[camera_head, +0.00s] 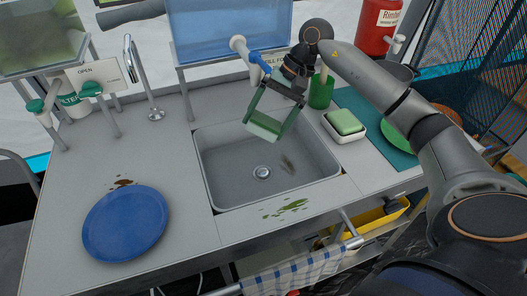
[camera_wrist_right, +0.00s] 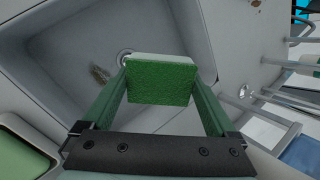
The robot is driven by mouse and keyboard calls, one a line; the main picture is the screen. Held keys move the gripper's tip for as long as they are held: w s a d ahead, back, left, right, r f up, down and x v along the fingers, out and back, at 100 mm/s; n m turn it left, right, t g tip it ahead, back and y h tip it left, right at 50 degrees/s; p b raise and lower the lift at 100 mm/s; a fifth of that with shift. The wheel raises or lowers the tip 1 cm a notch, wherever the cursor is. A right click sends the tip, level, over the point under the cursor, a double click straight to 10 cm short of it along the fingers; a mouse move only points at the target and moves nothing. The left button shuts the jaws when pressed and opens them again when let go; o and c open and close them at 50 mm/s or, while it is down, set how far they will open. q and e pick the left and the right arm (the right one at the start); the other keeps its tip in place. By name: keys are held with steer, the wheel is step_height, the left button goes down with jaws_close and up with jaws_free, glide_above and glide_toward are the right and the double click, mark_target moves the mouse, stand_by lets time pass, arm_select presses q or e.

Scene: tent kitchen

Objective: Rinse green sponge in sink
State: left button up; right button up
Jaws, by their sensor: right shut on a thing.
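My right gripper (camera_head: 265,128) is shut on the green sponge (camera_head: 264,123) and holds it above the sink (camera_head: 225,180). In the right wrist view the green face of the sponge (camera_wrist_right: 162,83) sits between the two green fingers of the right gripper (camera_wrist_right: 160,88), with a pale layer along its far edge. The sink basin (camera_wrist_right: 75,40) lies below, with a round drain and a brownish smear on its floor. My left gripper is not in view.
A blue plate (camera_head: 125,223) lies on the left counter. A metal faucet (camera_head: 133,75) stands back left. Green scraps (camera_head: 287,207) lie on the front rim.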

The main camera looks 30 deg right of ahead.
mark_target(259, 119)
steer(key=shift+r, duration=0.1)
steer(key=shift+r+p, duration=1.2)
steer(key=shift+r, duration=0.75)
steer(key=shift+r, duration=0.2)
